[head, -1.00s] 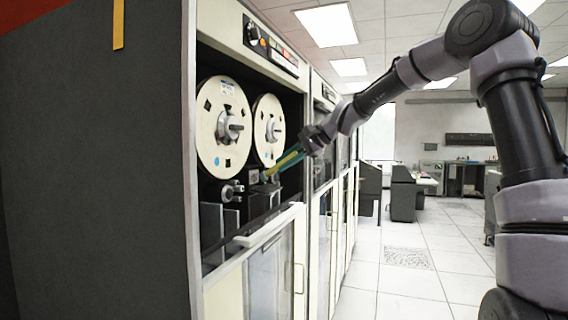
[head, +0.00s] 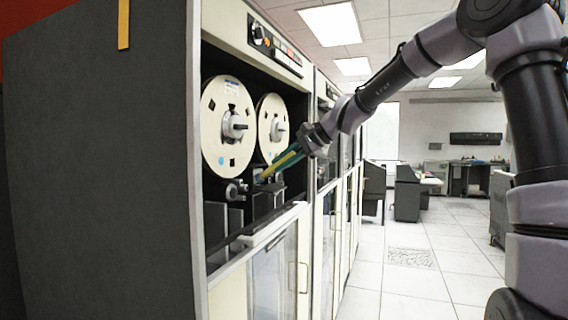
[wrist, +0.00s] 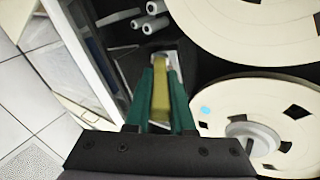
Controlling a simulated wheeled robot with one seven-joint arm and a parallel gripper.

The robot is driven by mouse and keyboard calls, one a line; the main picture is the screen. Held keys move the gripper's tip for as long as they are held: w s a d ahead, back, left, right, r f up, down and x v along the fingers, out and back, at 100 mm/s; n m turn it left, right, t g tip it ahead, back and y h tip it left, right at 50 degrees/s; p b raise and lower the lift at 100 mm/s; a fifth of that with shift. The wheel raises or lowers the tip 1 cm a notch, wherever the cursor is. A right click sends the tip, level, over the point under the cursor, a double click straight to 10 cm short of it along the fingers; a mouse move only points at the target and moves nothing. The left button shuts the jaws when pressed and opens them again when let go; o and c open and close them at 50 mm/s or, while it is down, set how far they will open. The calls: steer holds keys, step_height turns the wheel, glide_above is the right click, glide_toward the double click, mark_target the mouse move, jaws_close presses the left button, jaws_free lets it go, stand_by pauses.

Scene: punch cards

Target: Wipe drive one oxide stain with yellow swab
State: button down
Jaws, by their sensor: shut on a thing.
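My gripper (head: 292,158) has green fingers and is shut on the yellow swab (head: 278,164). In the wrist view the swab (wrist: 161,92) lies between the two green fingers (wrist: 160,95), its tip pointing away from me at a small pale metal block. The tip is at or very close to this block; I cannot tell if they touch. The block is below the two tape reels of the nearest tape drive (head: 247,190). I cannot make out an oxide stain; the swab and fingers may hide it.
Two cream reels, the left one (head: 215,150) and the right one (head: 266,108), sit just above the swab. Metal rollers (wrist: 152,24) stand beside the tip. A glass door with a pale frame (head: 268,238) is below. Open tiled floor (head: 400,290) lies to the right.

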steer(key=shift+r, duration=0.8)
steer(key=shift+w+d, duration=0.3)
steer(key=shift+w, duration=0.6)
steer(key=shift+w+d, duration=0.35)
steer(key=shift+w, duration=0.5)
steer(key=shift+w+d, duration=0.3)
steer(key=shift+w, duration=0.6)
steer(key=shift+s+a, duration=0.35)
steer(key=shift+s, duration=0.5)
steer(key=shift+s+a, duration=0.3)
steer(key=shift+s, duration=0.6)
steer(key=shift+s+a, duration=0.35)
steer(key=shift+s, duration=0.5)
steer(key=shift+d+f, duration=0.1)
steer(key=shift+f, duration=0.7)
steer(key=w, duration=0.1)
steer(key=w+d, duration=0.1)
steer(key=w, duration=0.1)
steer(key=w+d, duration=0.1)
steer(key=w, duration=0.1)
steer(key=shift+w, duration=0.1)
steer(key=shift+a, duration=0.1)
